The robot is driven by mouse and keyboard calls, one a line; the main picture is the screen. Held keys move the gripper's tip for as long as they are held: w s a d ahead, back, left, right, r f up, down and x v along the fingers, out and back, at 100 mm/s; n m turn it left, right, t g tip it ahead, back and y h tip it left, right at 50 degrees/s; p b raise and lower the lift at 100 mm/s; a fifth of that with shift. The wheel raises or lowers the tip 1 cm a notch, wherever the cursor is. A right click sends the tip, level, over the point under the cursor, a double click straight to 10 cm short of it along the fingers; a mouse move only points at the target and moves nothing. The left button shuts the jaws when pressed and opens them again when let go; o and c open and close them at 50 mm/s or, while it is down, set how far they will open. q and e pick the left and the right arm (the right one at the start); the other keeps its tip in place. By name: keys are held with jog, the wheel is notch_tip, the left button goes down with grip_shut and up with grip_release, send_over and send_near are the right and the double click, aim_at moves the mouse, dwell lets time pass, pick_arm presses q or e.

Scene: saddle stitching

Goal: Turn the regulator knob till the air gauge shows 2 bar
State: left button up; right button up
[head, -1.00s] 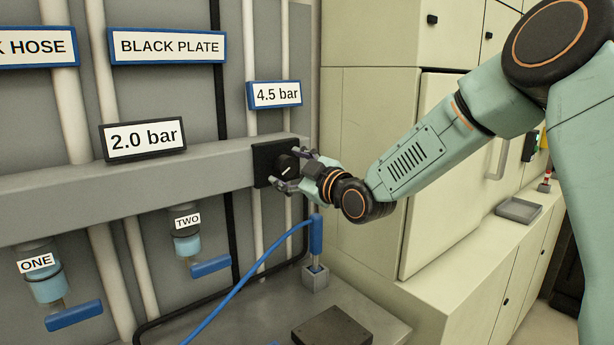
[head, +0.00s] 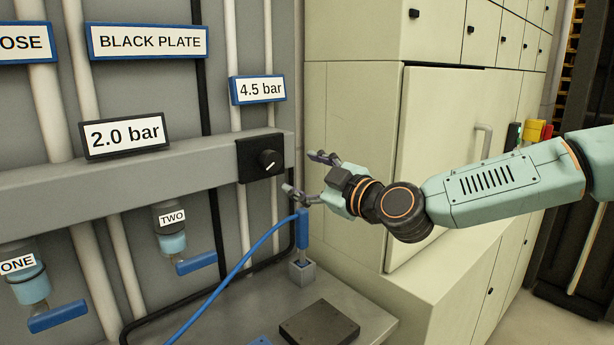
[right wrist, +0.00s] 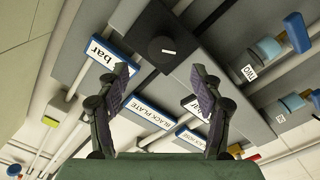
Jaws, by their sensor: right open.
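The regulator knob (head: 267,158) is black with a white pointer mark and sits on a black square plate at the right end of the grey rail. The knob also shows in the right wrist view (right wrist: 165,48), straight ahead between the fingers. The black-framed display (head: 125,135) on the rail reads 2.0 bar. My right gripper (head: 306,175) is open and empty, just right of the knob and apart from it. Its two spread fingers (right wrist: 160,75) show in the right wrist view. My left gripper is not in view.
A blue-framed sign (head: 262,89) above the knob reads 4.5 bar. A blue hose (head: 228,280) runs up to a blue fitting (head: 302,230) below my gripper. A dark plate (head: 320,324) lies on the grey bench. Cream cabinets (head: 352,125) stand behind my right arm.

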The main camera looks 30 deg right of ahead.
jog(key=shift+s+a, duration=0.2)
jog(key=shift+s, duration=0.15)
jog(key=shift+w, duration=0.1)
dwell(0.4)
jog(key=s+a+f+m+g, duration=0.2)
jog(key=s+a+f+g, duration=0.1)
jog(key=f, duration=0.6)
jog(key=s+a+f+m+g, duration=0.1)
jog(key=s+a+f+g, duration=0.15)
jog(key=f, duration=0.65)
jog(key=s+a+f+m+g, duration=0.2)
jog(key=s+f+g, duration=0.2)
jog(key=f, duration=0.5)
jog(key=s+a+f+m+g+h, duration=0.1)
jog(key=s+f+m+g, duration=0.15)
jog(key=s+f, duration=0.5)
jog(key=s+a+f+m+g, duration=0.1)
jog(key=s+a+f+g, duration=0.3)
jog(key=s, duration=0.7)
jog(key=s+d+f+m+g+h, duration=0.1)
jog(key=s+f+m+g, duration=0.1)
jog(key=s+f, duration=0.65)
notch_tip(320, 180, down, 9)
jog(key=b, duration=1)
jog(key=shift+s+b, duration=0.4)
jog(key=shift+s, duration=0.05)
jog(key=shift+r+n, duration=0.15)
jog(key=shift+n, duration=0.1)
